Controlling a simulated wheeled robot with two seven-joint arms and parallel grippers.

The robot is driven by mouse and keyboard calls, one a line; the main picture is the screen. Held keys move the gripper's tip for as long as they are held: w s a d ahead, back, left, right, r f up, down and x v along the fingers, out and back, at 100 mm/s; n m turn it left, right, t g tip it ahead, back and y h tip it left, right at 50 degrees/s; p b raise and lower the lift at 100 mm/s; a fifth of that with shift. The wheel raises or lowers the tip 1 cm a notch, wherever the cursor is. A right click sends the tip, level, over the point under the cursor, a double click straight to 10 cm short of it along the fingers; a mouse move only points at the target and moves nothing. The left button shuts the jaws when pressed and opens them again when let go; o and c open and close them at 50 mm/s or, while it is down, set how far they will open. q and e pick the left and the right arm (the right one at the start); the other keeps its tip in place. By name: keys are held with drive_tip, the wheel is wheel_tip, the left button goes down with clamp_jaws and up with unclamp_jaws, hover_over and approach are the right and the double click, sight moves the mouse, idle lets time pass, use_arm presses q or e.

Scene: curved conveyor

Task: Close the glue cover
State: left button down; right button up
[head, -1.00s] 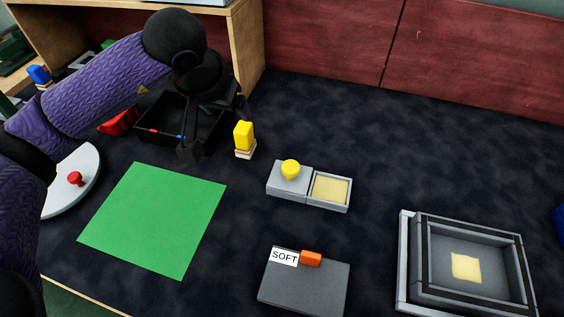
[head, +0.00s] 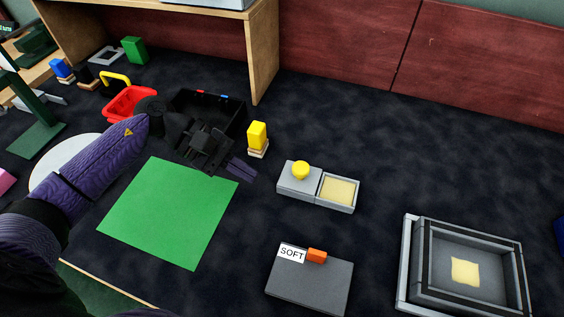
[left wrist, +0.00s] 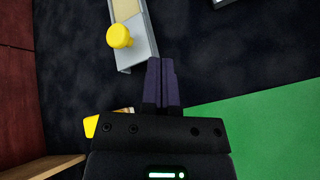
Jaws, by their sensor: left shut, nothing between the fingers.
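The glue box (head: 319,206) is a grey, low, two-part case on the dark table. Its grey cover (head: 287,185) with a round yellow knob (head: 301,170) sits over the left part. The pale yellow glue pad (head: 339,190) is uncovered on the right. My left gripper (head: 248,172) is shut and empty, left of the box and apart from it in the head view, its fingers pointing right. In the left wrist view, the shut fingers (left wrist: 161,65) appear near the cover's end, with the knob (left wrist: 119,36) to their upper left. My right gripper is not in view.
A yellow block (head: 257,136) stands behind my left fingers. A green sheet (head: 168,220) lies in front of them. A black tray (head: 236,127) and a red basket (head: 128,102) are behind. A grey SOFT plate (head: 310,287) and a grey frame (head: 405,270) lie nearer and right.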

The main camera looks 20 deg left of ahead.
sight(293, 169)
use_arm(q)
drive_tip(key=a+n+t+h, duration=0.1)
drive_tip(key=a+n+t, duration=0.1)
drive_tip(key=n, duration=0.2)
drive_tip(key=s+a+n+t, duration=0.1)
drive_tip(key=a+n+t, duration=0.1)
drive_tip(key=a+n, duration=0.1)
drive_tip(key=s+a+n+t+h, duration=0.1)
drive_tip(key=a+n+t, duration=0.1)
drive_tip(key=n, duration=0.3)
drive_tip(key=shift+s+a+f+t+h+p, duration=0.15)
drive_tip(key=shift+f+t+h+p, duration=0.15)
drive_tip(key=shift+f+t+p, duration=0.15)
drive_tip(key=b+x, duration=0.1)
drive_tip(key=x, duration=1.3)
drive_tip(key=d, duration=0.8)
drive_tip(key=shift+r+p, duration=0.1)
drive_tip(key=shift+p, duration=0.25)
